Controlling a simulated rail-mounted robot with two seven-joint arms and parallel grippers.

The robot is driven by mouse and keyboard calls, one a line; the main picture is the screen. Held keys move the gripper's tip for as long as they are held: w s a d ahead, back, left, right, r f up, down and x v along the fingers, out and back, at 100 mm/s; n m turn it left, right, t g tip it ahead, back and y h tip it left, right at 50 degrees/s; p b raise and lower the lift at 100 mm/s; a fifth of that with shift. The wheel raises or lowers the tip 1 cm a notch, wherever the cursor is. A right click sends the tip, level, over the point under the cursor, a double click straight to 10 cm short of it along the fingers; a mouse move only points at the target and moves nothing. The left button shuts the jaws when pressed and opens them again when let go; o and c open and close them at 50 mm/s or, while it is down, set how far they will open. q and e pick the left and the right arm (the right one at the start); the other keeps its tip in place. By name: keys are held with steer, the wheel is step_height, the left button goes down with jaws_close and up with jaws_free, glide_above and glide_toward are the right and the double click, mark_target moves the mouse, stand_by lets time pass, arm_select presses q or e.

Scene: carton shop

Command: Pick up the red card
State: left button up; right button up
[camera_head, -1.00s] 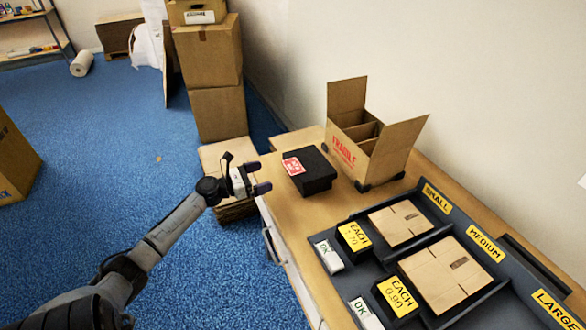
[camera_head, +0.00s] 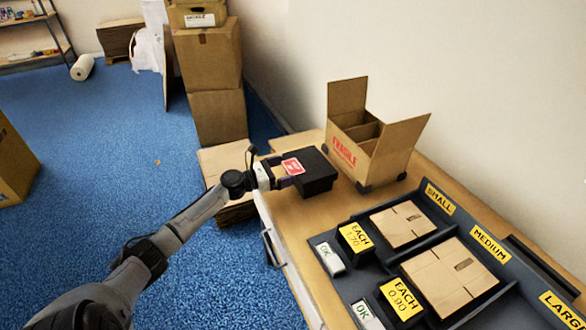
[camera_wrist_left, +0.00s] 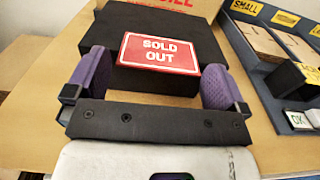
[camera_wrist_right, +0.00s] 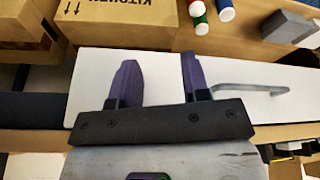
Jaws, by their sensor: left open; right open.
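The red card (camera_head: 292,167), with a white border and the words SOLD OUT, lies on the left part of a black block (camera_head: 318,174) on the wooden table. In the left wrist view the card (camera_wrist_left: 159,53) sits between the purple fingers of my left gripper (camera_wrist_left: 157,82), one finger on each side. The left gripper (camera_head: 280,174) is open, with small gaps between its fingers and the card's ends. My right gripper (camera_wrist_right: 153,78) is open and empty in the right wrist view, over a white panel with a grey handle. The right gripper is outside the head view.
An open FRAGILE carton (camera_head: 368,148) stands behind the block. A dark sorting tray (camera_head: 446,215) with flat cartons, yellow EACH signs and OK buttons lies to the right. Stacked cartons (camera_head: 211,90) stand at the back left. Bare tabletop (camera_head: 287,212) shows in front of the block.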

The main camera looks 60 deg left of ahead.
arm_select(q)
steer(key=shift+c, duration=0.4)
steer(key=c, duration=0.6)
steer(key=shift+r, duration=0.1)
